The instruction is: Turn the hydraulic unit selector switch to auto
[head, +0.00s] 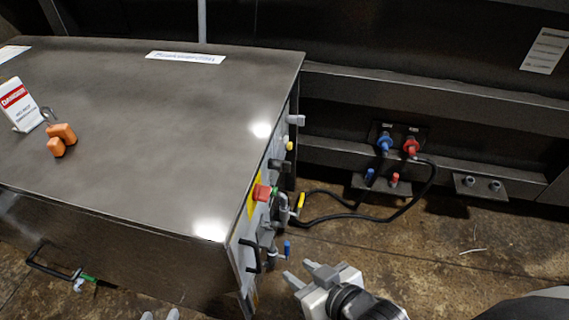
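The hydraulic unit is a large dark metal cabinet (150,120) filling the left half of the head view. Its control panel (245,240) is on the right side face and is seen almost edge-on. Several controls stick out of it: a grey one (296,120), a yellow one (289,145), a black one (279,165) and a red one (262,193). I cannot tell which is the selector switch or its position. My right gripper (302,273) is open and empty, right of the panel's lower end, apart from it. My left gripper (159,315) shows only two spaced fingertips at the bottom edge.
Orange padlocks (60,138) and a danger tag (18,106) lie on the cabinet top. Blue (385,142) and red (411,146) hose couplings are on the back wall, with black hoses (370,218) below. A black handle (250,256) and blue-handled valve (287,249) protrude near my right gripper. Floor at right is mostly clear.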

